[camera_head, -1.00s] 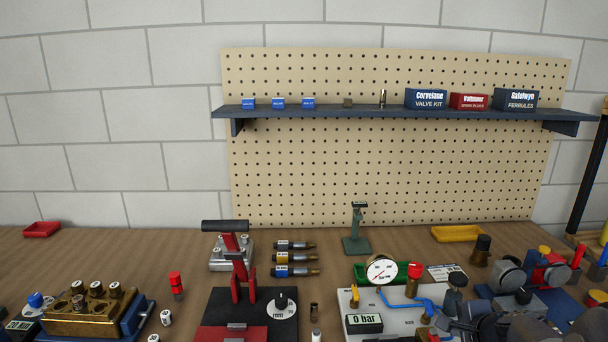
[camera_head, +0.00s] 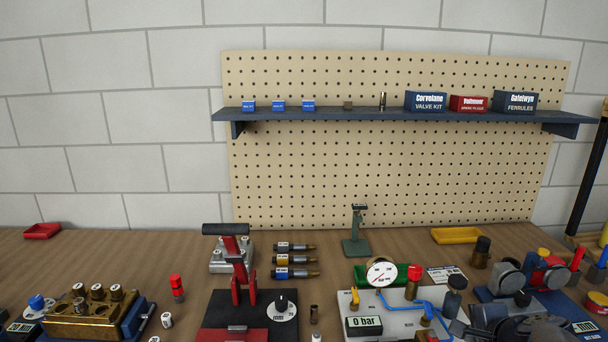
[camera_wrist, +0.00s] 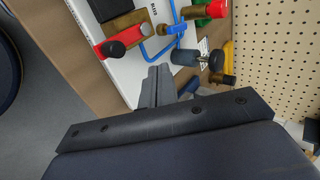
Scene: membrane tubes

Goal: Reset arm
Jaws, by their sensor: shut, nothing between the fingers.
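My gripper (camera_wrist: 160,88) shows in the wrist view with its two grey fingers together and nothing between them. It points toward the white pressure board with blue tubing, and I see no contact with it. In the head view, dark rounded parts of my arm show at the lower right, and the fingertips cannot be made out there. The white pressure board (camera_head: 390,327) carries a round gauge (camera_head: 381,273), a "0 bar" display (camera_head: 364,327) and a red-capped brass fitting (camera_head: 413,280). The wrist view also shows a red-handled part (camera_wrist: 122,42) and a blue tube (camera_wrist: 160,50).
A red lever press (camera_head: 238,285) stands at centre left. A brass block (camera_head: 90,328) with several cylinders sits at far left. Three labelled cartridges (camera_head: 296,260) lie behind. A green stand (camera_head: 356,240), yellow tray (camera_head: 457,235) and shelf (camera_head: 350,113) are farther back. The right side is crowded.

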